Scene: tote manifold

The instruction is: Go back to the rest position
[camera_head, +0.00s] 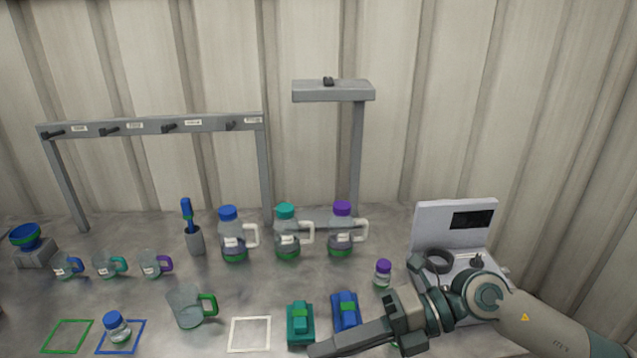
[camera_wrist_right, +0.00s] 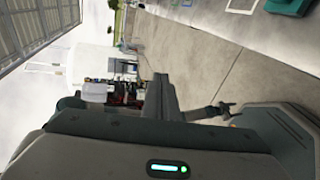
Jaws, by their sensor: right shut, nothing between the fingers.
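My right arm comes in from the right in the head view. Its gripper (camera_head: 318,348) points left and is shut, with nothing held, low over the front of the table. It is close to the front of a teal block-shaped item (camera_head: 300,322) and a blue one (camera_head: 346,311); whether it touches them I cannot tell.
A grey-white device (camera_head: 455,218) stands behind my right forearm, beside a purple-capped vial (camera_head: 383,273). Bottles with handles (camera_head: 234,240), mugs (camera_head: 152,265) and a large beaker (camera_head: 188,308) stand left. A hook rack (camera_head: 150,126) and tall stand (camera_head: 357,150) rise behind.

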